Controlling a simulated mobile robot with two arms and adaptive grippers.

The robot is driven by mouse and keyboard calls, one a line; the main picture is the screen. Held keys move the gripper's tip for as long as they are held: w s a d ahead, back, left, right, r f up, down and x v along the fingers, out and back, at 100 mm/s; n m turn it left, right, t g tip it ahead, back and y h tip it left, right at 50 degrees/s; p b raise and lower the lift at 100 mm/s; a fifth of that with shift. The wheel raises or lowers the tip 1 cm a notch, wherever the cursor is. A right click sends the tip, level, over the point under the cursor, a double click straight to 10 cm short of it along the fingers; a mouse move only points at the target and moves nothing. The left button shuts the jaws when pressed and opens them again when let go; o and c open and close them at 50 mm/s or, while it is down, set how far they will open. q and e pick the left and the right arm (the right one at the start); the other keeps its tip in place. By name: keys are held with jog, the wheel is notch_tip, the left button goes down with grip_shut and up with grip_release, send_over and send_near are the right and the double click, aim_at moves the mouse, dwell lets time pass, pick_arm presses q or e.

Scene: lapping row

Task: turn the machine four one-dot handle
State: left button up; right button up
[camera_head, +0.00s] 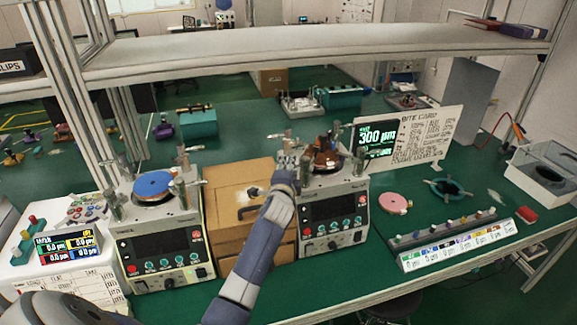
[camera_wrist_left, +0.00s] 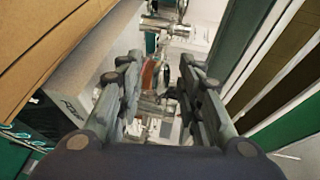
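Two lapping machines stand on the green bench. The right machine (camera_head: 335,215) has a copper-coloured plate (camera_head: 328,160) with metal posts and handles around it. The left machine (camera_head: 160,240) carries a blue disc (camera_head: 153,184). I cannot read machine numbers or handle dots. My left gripper (camera_head: 287,160) is at the upper left edge of the right machine, beside its plate. In the left wrist view its two fingers (camera_wrist_left: 160,100) are apart, with metal fittings and part of the copper plate (camera_wrist_left: 149,74) beyond them. I cannot tell whether a handle lies between the fingertips. My right gripper is not in view.
A wooden drawer cabinet (camera_head: 235,200) stands between the machines. A shelf (camera_head: 300,50) spans above the bench. A white sign (camera_head: 425,138), a pink disc (camera_head: 394,202) and a colour-labelled rack (camera_head: 450,235) are to the right. A display (camera_head: 68,248) sits at left.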

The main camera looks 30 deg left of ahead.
pick_arm(q)
jog(key=shift+w+a+f, duration=0.1)
jog(key=shift+w+a, duration=0.05)
jog(key=shift+w, duration=0.25)
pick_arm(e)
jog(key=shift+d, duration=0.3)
pick_arm(q)
grip_shut()
